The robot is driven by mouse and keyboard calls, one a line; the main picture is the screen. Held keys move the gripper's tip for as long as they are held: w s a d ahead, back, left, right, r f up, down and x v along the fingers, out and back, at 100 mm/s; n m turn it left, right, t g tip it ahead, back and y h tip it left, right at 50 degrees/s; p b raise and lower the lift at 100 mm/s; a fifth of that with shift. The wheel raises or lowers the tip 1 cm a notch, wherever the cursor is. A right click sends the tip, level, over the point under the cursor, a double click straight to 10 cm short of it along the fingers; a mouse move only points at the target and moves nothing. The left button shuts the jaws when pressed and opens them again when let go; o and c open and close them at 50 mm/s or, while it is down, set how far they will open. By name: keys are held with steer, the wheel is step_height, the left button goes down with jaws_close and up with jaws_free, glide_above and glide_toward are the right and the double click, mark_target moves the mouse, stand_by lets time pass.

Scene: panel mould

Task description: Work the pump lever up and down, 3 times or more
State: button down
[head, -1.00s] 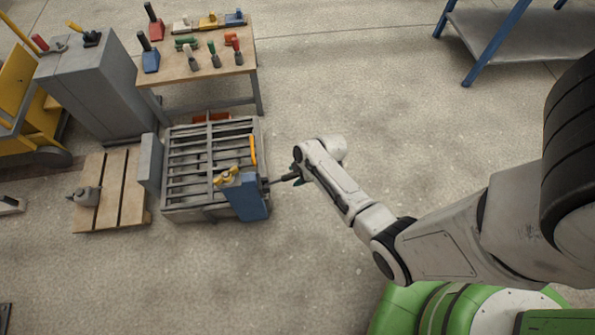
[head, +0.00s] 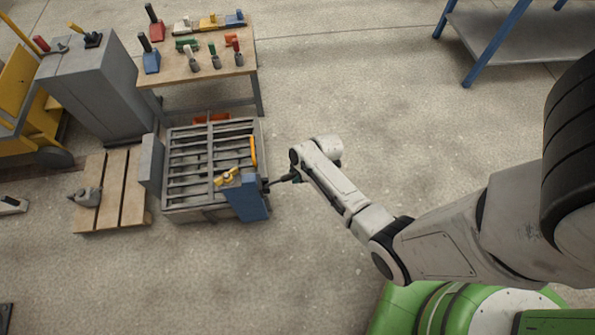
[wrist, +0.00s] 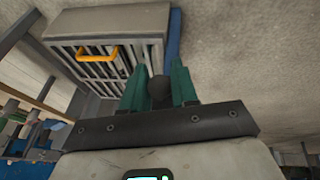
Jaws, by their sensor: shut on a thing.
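The pump lever (head: 280,180) is a thin dark handle that sticks out to the right from the blue pump box (head: 246,199) at the right side of the grey panel mould (head: 190,213). My gripper (head: 294,177) is shut on the lever's outer end. In the wrist view, my gripper's green fingers (wrist: 159,88) stand on both sides of the dark rounded lever end (wrist: 159,92). The rest of the lever is hidden behind that end there. A yellow valve-like piece (head: 226,176) sits on the box, and a yellow handle (head: 253,150) is on the mould.
A wooden pallet (head: 110,190) with a small grey object (head: 86,196) lies left of the mould. A workbench (head: 190,72) with several tools and a grey cabinet (head: 100,85) stand behind.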

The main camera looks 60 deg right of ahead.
steer(key=shift+w+a+r+g, duration=0.1)
steer(key=shift+a+r+g, duration=0.05)
steer(key=shift+r+g, duration=0.2)
steer(key=c, duration=0.9)
jaws_free()
steer(key=shift+c, duration=0.2)
steer(key=shift+r+p, duration=0.15)
steer(key=shift+p, duration=0.15)
steer(key=a+p+v, duration=0.1)
steer(key=p+v, duration=0.2)
steer(key=v, duration=0.7)
steer(key=shift+d+r, duration=0.3)
steer(key=shift+d, duration=0.05)
